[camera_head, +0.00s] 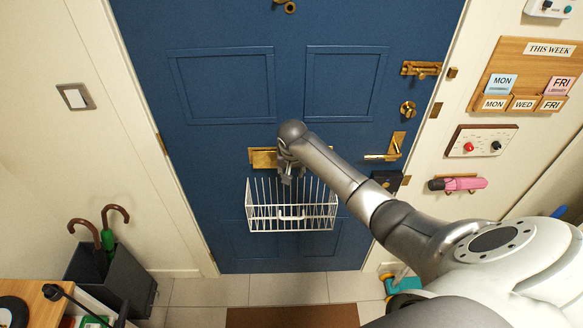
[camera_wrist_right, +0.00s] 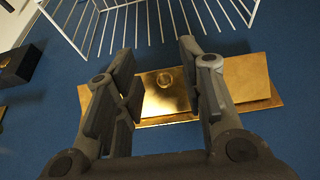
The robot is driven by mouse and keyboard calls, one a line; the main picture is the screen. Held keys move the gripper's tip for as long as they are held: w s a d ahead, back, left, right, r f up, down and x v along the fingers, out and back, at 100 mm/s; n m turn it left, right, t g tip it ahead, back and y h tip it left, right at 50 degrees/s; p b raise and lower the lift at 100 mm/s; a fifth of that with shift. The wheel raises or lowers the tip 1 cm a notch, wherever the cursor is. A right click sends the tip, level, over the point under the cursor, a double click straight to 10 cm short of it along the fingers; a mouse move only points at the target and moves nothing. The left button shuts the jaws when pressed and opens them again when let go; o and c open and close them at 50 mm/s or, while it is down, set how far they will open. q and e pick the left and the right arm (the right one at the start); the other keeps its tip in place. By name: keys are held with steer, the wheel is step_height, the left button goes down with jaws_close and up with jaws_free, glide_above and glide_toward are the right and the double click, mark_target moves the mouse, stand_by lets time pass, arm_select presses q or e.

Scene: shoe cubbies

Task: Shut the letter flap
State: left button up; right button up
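The brass letter flap (camera_head: 262,158) is on the blue door, just above a white wire basket. In the right wrist view, the brass plate and flap (camera_wrist_right: 250,80) lie beyond the fingers; I cannot tell how far the flap stands open. My right gripper (camera_head: 287,176) is in front of the flap and hides its right part in the head view. In the wrist view this gripper (camera_wrist_right: 157,60) is open and empty, its fingers apart with brass showing between them. Contact with the flap cannot be judged. My left gripper is not in view.
The white wire basket (camera_head: 262,218) hangs on the door below the flap. An umbrella stand (camera_head: 122,281) is at lower left. The door's left half is clear.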

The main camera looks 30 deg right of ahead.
steer(key=s+a+f+v, duration=0.1)
steer(key=s+v, duration=0.1)
steer(key=v, duration=1.1)
